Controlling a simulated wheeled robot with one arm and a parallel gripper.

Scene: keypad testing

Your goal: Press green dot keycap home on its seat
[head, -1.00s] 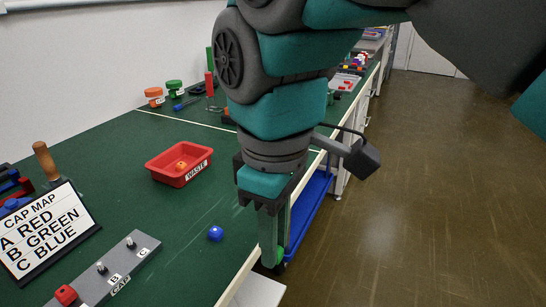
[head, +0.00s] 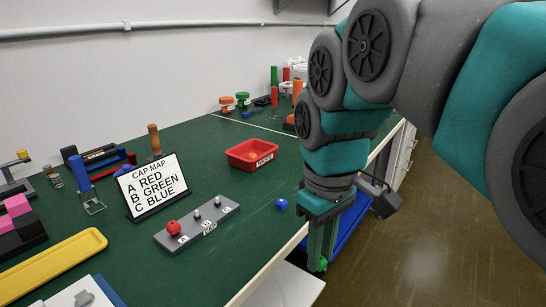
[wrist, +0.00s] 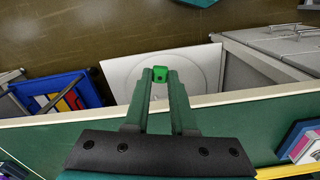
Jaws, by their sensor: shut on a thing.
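My gripper (head: 321,262) points down past the bench's front edge and is shut on the green keycap (head: 322,264). In the wrist view the green keycap (wrist: 160,73) sits between the two fingertips. The grey seat bar (head: 178,235) lies on the green bench to the left, apart from my gripper. Its A post carries a red keycap (head: 173,227). The B post (head: 197,215) and the C post (head: 218,202) are bare. The cap map sign (head: 152,186) behind reads A red, B green, C blue. A blue keycap (head: 281,204) lies on the bench between bar and gripper.
A red waste tray (head: 252,152) holding a small orange piece stands behind. A yellow tray (head: 50,265) and a pink and black block (head: 18,226) are at left. A white surface (head: 283,287) lies below the bench edge. Bench around the blue keycap is clear.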

